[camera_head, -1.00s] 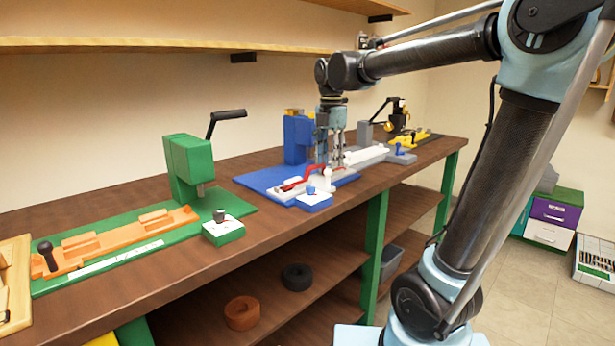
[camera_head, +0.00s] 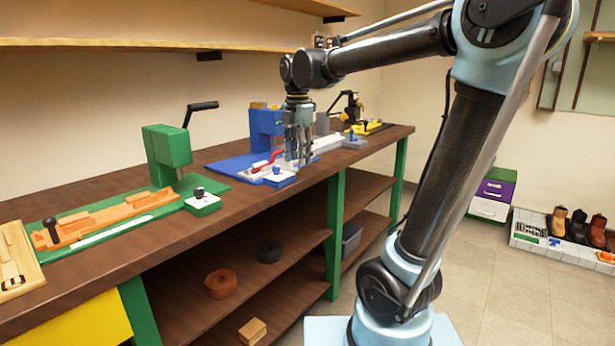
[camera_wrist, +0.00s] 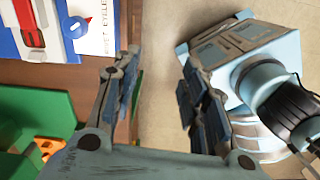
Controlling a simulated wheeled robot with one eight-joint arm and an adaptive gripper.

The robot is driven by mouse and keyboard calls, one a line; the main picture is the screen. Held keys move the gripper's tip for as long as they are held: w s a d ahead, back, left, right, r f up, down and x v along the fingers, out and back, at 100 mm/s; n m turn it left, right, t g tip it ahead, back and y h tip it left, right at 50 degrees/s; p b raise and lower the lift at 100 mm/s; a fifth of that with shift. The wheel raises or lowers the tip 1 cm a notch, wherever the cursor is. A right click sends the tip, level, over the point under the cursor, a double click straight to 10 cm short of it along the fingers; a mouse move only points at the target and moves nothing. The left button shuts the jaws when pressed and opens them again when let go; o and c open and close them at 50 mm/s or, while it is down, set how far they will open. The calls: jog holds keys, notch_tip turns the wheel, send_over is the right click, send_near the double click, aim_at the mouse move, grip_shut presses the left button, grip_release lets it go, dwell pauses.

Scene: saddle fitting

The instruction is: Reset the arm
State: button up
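My gripper (camera_head: 299,160) hangs pointing down at the front edge of the brown workbench (camera_head: 100,195), just right of the blue station (camera_head: 265,125) with its red lever. In the wrist view my gripper (camera_wrist: 165,95) has its two fingers wide apart, with nothing between them but the bench edge and the tan floor below. The blue and white fixture with the red part (camera_wrist: 32,25) shows at the top left of the wrist view. My arm reaches from the right over the bench.
A green press (camera_head: 167,150) with an orange fixture (camera_head: 105,217) stands on the left of the bench. A grey station (camera_head: 322,142) and a yellow one (camera_head: 365,128) stand farther right. Two rings lie on the shelf below. The floor (camera_head: 510,290) at right is open, with boots along the wall.

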jog(key=s+d+f+m+t, duration=0.1)
jog(key=s+d+f+m, duration=0.8)
jog(key=m, duration=0.4)
jog(key=s+d+f+m+t, duration=0.1)
jog(key=s+d+f+m, duration=0.8)
jog(key=d+f+m, duration=0.3)
jog(key=shift+d+f+m, duration=0.25)
jog(key=shift+f+m, duration=0.65)
jog(key=shift+f, duration=0.05)
jog(key=shift+w+f, duration=0.2)
jog(key=shift+w, duration=0.3)
